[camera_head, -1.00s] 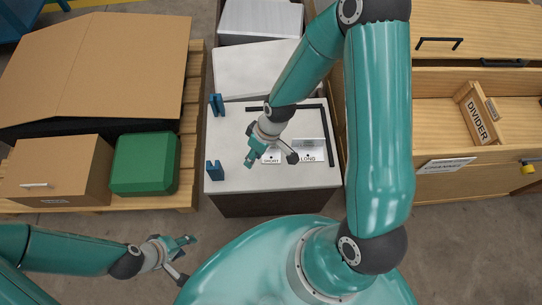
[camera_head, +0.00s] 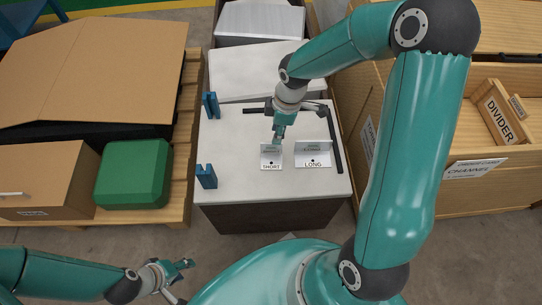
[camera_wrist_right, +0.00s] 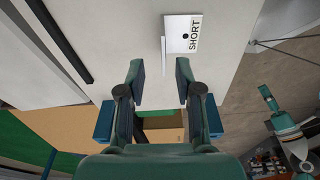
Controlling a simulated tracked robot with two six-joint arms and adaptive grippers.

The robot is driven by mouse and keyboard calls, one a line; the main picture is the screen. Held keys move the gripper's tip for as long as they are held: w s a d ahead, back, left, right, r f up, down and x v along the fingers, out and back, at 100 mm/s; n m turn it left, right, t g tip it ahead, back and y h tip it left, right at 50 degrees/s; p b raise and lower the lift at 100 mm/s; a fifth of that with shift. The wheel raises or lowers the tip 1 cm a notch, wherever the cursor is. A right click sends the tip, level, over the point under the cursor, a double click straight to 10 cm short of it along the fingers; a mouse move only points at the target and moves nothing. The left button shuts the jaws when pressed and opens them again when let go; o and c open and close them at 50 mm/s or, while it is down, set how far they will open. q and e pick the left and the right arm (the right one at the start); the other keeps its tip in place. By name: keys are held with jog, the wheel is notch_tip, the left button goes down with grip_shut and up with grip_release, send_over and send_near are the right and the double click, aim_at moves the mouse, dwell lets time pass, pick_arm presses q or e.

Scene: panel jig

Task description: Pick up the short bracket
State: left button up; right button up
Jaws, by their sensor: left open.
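The short bracket (camera_head: 271,162) is a small white angle piece marked SHORT, standing on the pale worktop (camera_head: 235,145). In the right wrist view the short bracket (camera_wrist_right: 184,34) lies beyond the fingertips, slightly right of their middle. My right gripper (camera_head: 279,137) hangs just behind and above it in the head view, apparently apart from it. Its fingers are spread and empty in the right wrist view (camera_wrist_right: 161,82). The long bracket (camera_head: 313,161), marked LONG, stands just right of the short one. My left gripper (camera_head: 186,280) is open and empty at lower left, away from the worktop.
Two blue upright blocks (camera_head: 206,176) stand along the worktop's left side. A black bar (camera_head: 335,140) runs along its right side. A green case (camera_head: 133,173) and cardboard boxes (camera_head: 90,62) sit on a pallet at left. A wooden drawer unit with a divider (camera_head: 503,112) is at right.

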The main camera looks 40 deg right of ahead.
aim_at(271, 153)
jog(key=f, duration=0.3)
jog(key=shift+w+a, duration=0.1)
jog(key=shift+a, duration=0.1)
jog(key=shift+w+a+f+b, duration=0.15)
jog(key=shift+f+b, duration=0.25)
jog(key=shift+f, duration=0.45)
jog(key=shift+a+f+b, duration=0.25)
jog(key=shift+f+b, duration=0.15)
jog(key=shift+f, duration=0.45)
jog(key=shift+w+a+f+b, duration=0.15)
jog(key=shift+f+b, duration=0.25)
jog(key=shift+f, duration=0.45)
jog(key=shift+s, duration=0.1)
grip_shut()
